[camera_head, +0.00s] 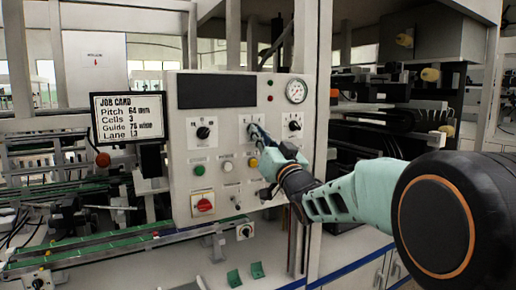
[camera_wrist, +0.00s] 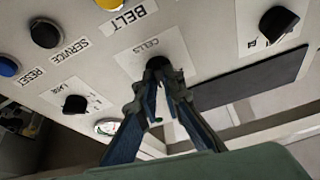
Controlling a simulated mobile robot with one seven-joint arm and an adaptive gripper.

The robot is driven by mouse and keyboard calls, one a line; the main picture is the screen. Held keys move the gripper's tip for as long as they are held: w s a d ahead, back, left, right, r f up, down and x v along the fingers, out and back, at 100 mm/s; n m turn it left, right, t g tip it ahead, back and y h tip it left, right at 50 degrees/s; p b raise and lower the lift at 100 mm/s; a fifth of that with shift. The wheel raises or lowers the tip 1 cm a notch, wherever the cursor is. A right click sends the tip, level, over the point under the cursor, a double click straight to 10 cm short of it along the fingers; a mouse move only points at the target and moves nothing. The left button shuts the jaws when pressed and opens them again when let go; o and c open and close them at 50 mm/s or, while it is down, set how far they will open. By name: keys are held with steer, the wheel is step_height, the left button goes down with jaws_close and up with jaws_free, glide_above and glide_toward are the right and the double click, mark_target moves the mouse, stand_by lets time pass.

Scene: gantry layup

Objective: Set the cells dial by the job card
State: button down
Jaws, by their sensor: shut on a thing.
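The job card (camera_head: 131,118) hangs left of the panel in the head view. It reads Pitch 64 mm, Cells 3, a Guide line that is hard to read, and a Lane line ending in 3. The cells dial (camera_wrist: 155,62) is a black knob on a white plate labelled CELLS (camera_wrist: 152,43) in the wrist view. My gripper (camera_wrist: 161,73) is shut on this knob, one finger on each side. It also reaches the panel's upper middle in the head view (camera_head: 255,131). The fingers hide the dial's pointer and most of its scale, so its setting cannot be read.
The grey control panel (camera_head: 183,160) also carries a left dial (camera_head: 203,132), a right dial (camera_head: 294,125), a gauge (camera_head: 296,91), a green button (camera_head: 199,170), a yellow button (camera_head: 253,163) and a red switch (camera_head: 203,205). A green conveyor (camera_head: 110,241) runs below left.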

steer(key=shift+d+n+g+y+b, duration=0.1)
steer(key=shift+n+g+y+b, duration=0.2)
steer(key=shift+n+y+b, duration=0.8)
steer(key=shift+n+h+p, duration=0.35)
steer(key=shift+n+h, duration=0.05)
steer(key=shift+n, duration=0.1)
steer(key=c, duration=2.1)
jaws_free()
steer(key=v, duration=1.2)
steer(key=shift+r, duration=0.1)
steer(key=shift+w+d, duration=0.1)
